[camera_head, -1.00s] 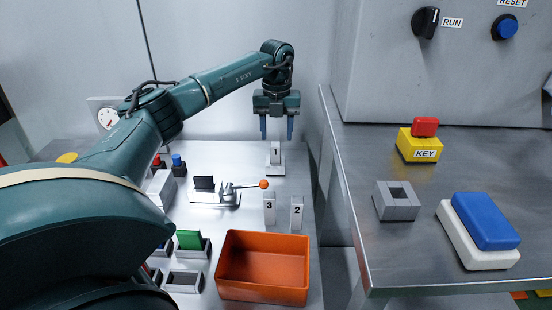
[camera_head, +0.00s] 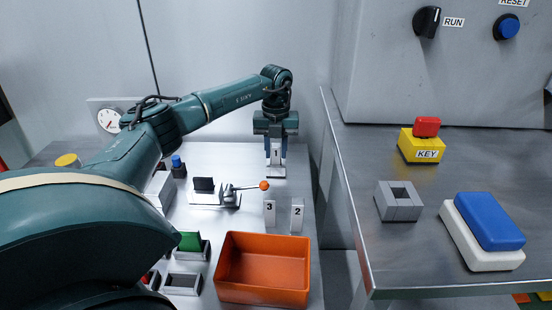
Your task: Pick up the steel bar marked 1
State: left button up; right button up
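The steel bar marked 1 (camera_head: 275,153) stands upright at the back of the left table, on a small pale base (camera_head: 276,172). Its number cannot be read. My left gripper (camera_head: 275,158) points straight down over it, with its blue fingers close against both sides. The gripper looks shut on the bar, and the fingertips are just above the base. Two similar bars stand nearer, marked 3 (camera_head: 269,213) and 2 (camera_head: 297,215). My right gripper is not in view.
An orange bin (camera_head: 263,293) stands in front of the bars. A clamp with an orange-knobbed lever (camera_head: 264,185) lies left of centre. A steel bench (camera_head: 400,270) on the right holds a yellow KEY block (camera_head: 421,147), a grey square socket (camera_head: 398,201) and a blue-and-white block (camera_head: 488,222).

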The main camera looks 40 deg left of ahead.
pick_arm(q)
grip_shut()
jog(key=shift+r, duration=0.1)
